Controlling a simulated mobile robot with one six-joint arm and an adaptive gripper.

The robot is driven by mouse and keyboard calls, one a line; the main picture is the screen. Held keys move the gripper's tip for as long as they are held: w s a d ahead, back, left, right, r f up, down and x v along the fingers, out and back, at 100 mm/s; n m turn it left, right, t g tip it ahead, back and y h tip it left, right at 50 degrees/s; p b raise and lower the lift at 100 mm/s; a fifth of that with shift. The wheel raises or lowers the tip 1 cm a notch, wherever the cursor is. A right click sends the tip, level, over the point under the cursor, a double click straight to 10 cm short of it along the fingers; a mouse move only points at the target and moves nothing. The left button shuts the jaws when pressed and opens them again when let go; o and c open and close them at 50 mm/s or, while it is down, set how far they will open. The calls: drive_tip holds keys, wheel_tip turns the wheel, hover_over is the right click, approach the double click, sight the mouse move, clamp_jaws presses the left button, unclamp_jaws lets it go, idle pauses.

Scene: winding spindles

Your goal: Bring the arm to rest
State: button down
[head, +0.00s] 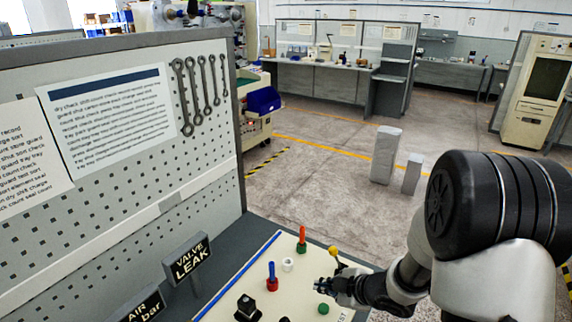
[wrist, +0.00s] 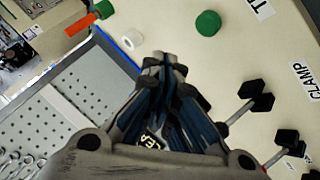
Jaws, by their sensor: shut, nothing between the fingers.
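My gripper (head: 338,291) hangs over the cream work board (head: 228,302), reaching in from the right in the head view. In the wrist view its dark fingers (wrist: 165,62) come together at the tips, with nothing between them. The fingertips appear above the board, near a white ring (wrist: 131,40) and a green cap (wrist: 208,23) but apart from both in the picture. My arm covers the right part of the board in the head view.
An orange spindle (head: 301,237), a blue spindle (head: 271,270) with a red base and a black knob (head: 247,308) stand on the board. A grey pegboard (head: 120,215) with wrenches rises at left. Open floor with two grey blocks (head: 385,155) lies beyond.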

drive_tip(key=s+d+r+m+h, duration=0.3)
drive_tip(key=d+r+m, duration=0.1)
drive_tip(key=r, duration=0.4)
drive_tip(key=s+d+r+m+h, duration=0.2)
drive_tip(key=d+r+m+h, duration=0.2)
drive_tip(key=r, duration=0.4)
drive_tip(key=s+a+r+m+g, duration=0.1)
drive_tip(key=s+a+m, duration=0.1)
drive_tip(key=s, duration=0.5)
drive_tip(key=s+a+r+m+g+y, duration=0.1)
drive_tip(key=s+a+r+m, duration=0.1)
drive_tip(key=s, duration=0.5)
drive_tip(key=s+a+r+m+y, duration=0.1)
drive_tip(key=s+a+r+m, duration=0.1)
drive_tip(key=s, duration=0.6)
drive_tip(key=shift+a+m+g, duration=0.4)
drive_tip(key=shift+a+m, duration=0.45)
drive_tip(key=shift+m, duration=0.15)
drive_tip(key=shift+s, duration=0.1)
